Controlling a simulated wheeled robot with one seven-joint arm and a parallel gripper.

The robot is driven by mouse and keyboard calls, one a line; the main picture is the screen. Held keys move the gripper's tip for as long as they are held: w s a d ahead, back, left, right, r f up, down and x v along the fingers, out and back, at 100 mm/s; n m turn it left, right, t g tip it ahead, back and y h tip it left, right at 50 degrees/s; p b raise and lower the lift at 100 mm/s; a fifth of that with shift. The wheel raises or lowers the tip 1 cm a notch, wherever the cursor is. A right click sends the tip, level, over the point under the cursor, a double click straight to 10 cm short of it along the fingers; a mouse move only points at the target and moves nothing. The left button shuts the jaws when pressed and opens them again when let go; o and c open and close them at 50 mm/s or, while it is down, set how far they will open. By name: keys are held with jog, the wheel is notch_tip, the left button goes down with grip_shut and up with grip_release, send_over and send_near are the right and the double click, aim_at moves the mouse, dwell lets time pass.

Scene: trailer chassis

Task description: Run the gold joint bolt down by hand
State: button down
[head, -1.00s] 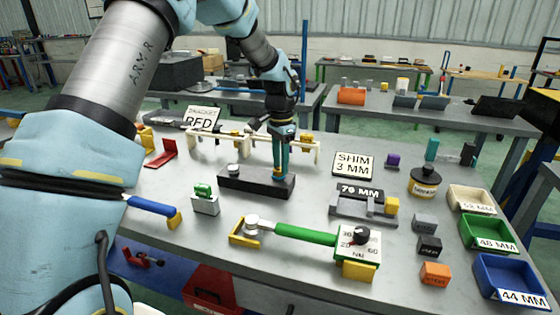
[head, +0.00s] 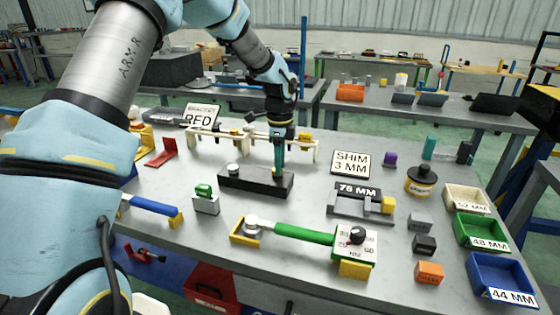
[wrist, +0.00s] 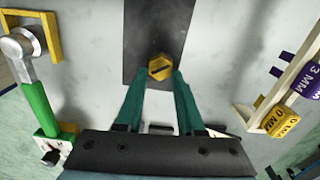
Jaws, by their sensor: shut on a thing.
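The gold joint bolt shows in the wrist view as a gold hex head (wrist: 160,68) with a dark slot across it. It sits over the dark block (wrist: 143,20), near one end. My gripper (wrist: 161,76) has its two green fingers closed on the sides of the head. In the head view my gripper (head: 279,172) points straight down at the right part of the black block (head: 240,180). The bolt is mostly hidden by the fingers there, so I cannot tell how deep it sits.
A torque wrench with a green handle (head: 305,233) lies in front of the block. A cream rack (head: 225,140) with hanging pieces stands close behind my gripper. A shim sign (head: 350,163) and a 76 MM fixture (head: 360,200) stand to the right. Coloured bins (head: 500,275) line the right edge.

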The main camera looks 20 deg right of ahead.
jog(key=shift+w+r+m, duration=0.2)
jog(key=shift+m, duration=0.2)
jog(key=c, duration=0.8)
grip_release()
jog(key=shift+o, duration=1.4)
jog(key=shift+s+f, duration=0.15)
notch_tip(320, 180, up, 11)
jog(key=b, duration=0.2)
jog(key=shift+b, duration=0.35)
jog(key=shift+f, duration=0.1)
